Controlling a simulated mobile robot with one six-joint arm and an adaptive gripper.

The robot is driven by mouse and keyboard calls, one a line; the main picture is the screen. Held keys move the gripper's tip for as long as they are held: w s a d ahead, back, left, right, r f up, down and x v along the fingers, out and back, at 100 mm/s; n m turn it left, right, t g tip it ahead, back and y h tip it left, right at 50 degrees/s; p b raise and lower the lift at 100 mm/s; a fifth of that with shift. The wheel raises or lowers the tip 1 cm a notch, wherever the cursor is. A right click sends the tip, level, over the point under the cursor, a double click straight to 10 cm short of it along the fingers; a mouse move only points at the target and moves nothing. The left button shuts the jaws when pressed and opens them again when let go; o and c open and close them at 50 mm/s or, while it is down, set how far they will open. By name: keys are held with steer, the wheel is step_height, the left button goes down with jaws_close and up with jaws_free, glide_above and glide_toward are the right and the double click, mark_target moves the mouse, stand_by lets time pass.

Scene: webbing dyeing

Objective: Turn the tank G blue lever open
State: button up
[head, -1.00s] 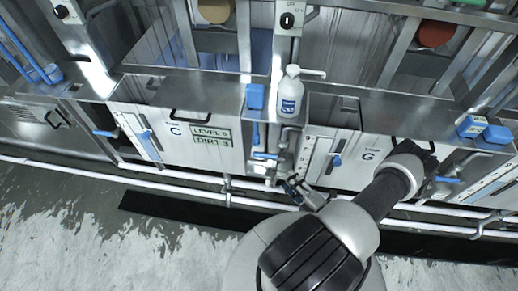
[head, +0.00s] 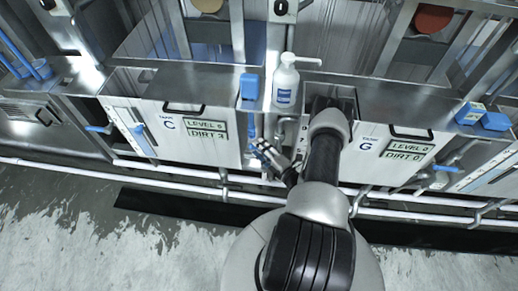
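Tank G (head: 395,150) is the pale front panel right of centre, with a label reading LEVEL 0 and DIRT 0. My arm crosses in front of its left part and hides the gauge strip there. My gripper (head: 264,149) is at the narrow pipe bay between tanks C and G, just left of tank G. It is over the spot where a blue lever sits, and covers most or all of that lever. Whether the fingers touch it or are closed on it cannot be made out.
Tank C (head: 190,135) reads LEVEL 6, DIRT 3, with a blue lever (head: 98,129) at its left. A white pump bottle (head: 286,82) and a blue block (head: 249,88) stand on the ledge above my gripper. White pipes (head: 180,187) run along below. Another blue lever (head: 445,168) is at right.

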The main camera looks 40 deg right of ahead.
steer(key=shift+w+f, duration=0.1)
steer(key=shift+w, duration=0.6)
steer(key=shift+c, duration=0.4)
jaws_close()
